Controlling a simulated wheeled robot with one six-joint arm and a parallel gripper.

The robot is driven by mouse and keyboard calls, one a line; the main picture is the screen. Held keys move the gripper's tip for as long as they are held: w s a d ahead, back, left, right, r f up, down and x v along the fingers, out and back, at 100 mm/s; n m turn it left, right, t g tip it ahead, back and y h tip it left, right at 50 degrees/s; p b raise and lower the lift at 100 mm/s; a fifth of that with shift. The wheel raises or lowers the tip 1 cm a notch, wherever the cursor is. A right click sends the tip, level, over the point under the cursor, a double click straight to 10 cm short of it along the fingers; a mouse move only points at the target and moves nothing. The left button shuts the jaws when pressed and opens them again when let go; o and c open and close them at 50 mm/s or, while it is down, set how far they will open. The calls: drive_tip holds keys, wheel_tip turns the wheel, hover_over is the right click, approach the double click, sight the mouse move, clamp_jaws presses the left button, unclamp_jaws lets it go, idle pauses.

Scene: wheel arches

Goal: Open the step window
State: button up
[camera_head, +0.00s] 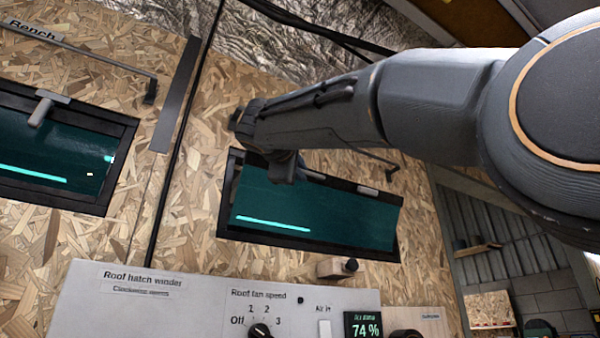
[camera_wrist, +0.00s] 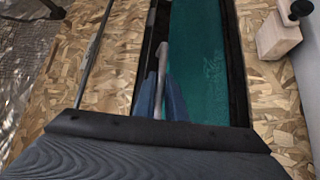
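The right-hand window (camera_head: 320,215) has a teal pane in a black frame. My arm covers the wall above it, so no label shows there. Its pane appears tilted, with the top edge standing out from the frame. My gripper (camera_head: 285,168) is at the pane's upper left part. In the wrist view, the window (camera_wrist: 205,60) runs up the picture, and a slim grey handle (camera_wrist: 162,62) lies between the two blue-grey fingers of my gripper (camera_wrist: 162,100). The fingers look closed against the handle; their tips are partly hidden.
A second window (camera_head: 60,155) under a "Bench" label (camera_head: 33,30) is at the left. Below are a control panel (camera_head: 190,310) and a wooden block with a black knob (camera_head: 332,268), also in the wrist view (camera_wrist: 278,35). A thin rod (camera_wrist: 97,50) runs beside the window.

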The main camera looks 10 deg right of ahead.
drive_tip(key=o, duration=0.4)
drive_tip(key=shift+c, duration=0.2)
drive_tip(key=b+v, duration=0.2)
drive_tip(key=v, duration=0.6)
drive_tip(key=shift+w, duration=0.1)
